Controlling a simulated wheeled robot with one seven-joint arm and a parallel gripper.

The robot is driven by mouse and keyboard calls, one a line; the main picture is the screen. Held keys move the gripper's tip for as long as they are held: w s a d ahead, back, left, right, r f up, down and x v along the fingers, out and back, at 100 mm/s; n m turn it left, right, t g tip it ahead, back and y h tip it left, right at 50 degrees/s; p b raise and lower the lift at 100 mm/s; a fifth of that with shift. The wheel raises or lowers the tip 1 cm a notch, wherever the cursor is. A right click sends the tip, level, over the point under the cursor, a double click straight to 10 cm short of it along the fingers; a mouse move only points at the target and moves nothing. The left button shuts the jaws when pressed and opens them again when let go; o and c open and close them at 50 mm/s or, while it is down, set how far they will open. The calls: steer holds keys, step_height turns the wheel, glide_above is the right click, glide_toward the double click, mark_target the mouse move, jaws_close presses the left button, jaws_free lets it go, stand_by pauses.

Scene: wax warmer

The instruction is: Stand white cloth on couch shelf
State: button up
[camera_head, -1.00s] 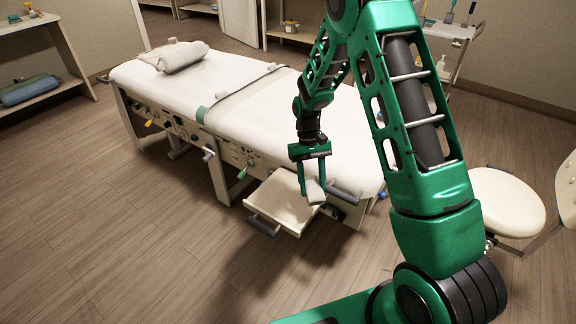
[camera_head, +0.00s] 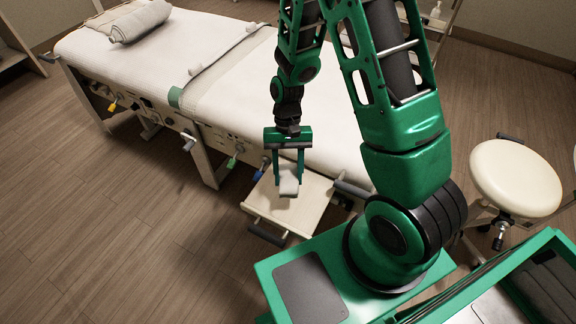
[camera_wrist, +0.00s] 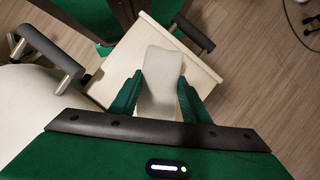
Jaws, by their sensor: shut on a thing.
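My gripper (camera_head: 289,172) is shut on the white cloth (camera_head: 289,186), a small pale block-like piece that hangs below the fingers. In the wrist view the cloth (camera_wrist: 161,75) sits between the two green fingers of my gripper (camera_wrist: 160,95). The couch shelf (camera_head: 300,205), a pale square pull-out board with dark handles, juts from the near side of the couch. The cloth appears directly over the shelf. In the wrist view the shelf (camera_wrist: 200,75) lies behind the cloth. I cannot tell whether the cloth touches it.
The white couch (camera_head: 130,60) bears a rolled towel (camera_head: 140,20) and a strap (camera_head: 225,48). Coloured levers line its side. A round cream stool (camera_head: 515,178) stands at the right. The wooden floor left of the shelf is clear.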

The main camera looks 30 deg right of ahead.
mark_target(291, 167)
steer(key=shift+d, duration=0.65)
steer(key=shift+w+f, duration=0.1)
steer(key=shift+f, duration=2.75)
steer(key=shift+a+f, duration=0.1)
steer(key=shift+f, duration=0.5)
steer(key=o, duration=1)
steer(key=shift+r, duration=0.15)
steer(key=shift+v, duration=3.85)
steer(key=shift+r, duration=0.15)
